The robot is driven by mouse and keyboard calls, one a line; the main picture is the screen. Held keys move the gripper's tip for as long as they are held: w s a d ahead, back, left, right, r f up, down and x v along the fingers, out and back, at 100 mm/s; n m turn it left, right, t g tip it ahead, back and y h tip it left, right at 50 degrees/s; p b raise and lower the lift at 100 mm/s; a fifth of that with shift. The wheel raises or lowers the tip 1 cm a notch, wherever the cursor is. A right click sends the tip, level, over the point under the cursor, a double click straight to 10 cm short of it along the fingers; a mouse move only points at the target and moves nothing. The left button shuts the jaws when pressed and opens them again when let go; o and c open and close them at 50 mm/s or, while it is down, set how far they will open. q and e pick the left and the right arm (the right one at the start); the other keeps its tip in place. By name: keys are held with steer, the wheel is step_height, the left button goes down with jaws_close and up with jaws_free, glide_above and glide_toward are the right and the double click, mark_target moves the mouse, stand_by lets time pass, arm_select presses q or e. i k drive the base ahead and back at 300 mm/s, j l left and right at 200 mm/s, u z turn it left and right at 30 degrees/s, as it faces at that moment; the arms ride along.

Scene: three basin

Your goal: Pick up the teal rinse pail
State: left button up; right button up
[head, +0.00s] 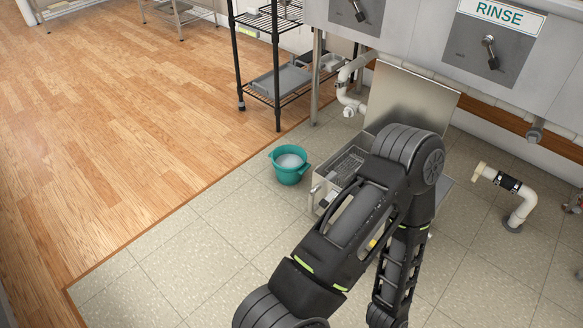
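The teal rinse pail (288,174) stands upright on the grey tiled floor, near the middle of the head view. It has side lugs, and its inside looks pale; I cannot tell what that is. One of my arms rises from the bottom edge, bends, and its forearm runs back down out of the picture, to the right of the pail and apart from it. Neither of my grippers shows.
An open steel floor box (324,193) with a raised lid (412,97) stands just right of the pail, partly behind my arm. A black wire rack (277,82) is behind. A capped white pipe (522,206) rises at right. Floor left of the pail is clear.

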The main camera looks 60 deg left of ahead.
mark_target(289, 162)
steer(key=u, duration=2.1)
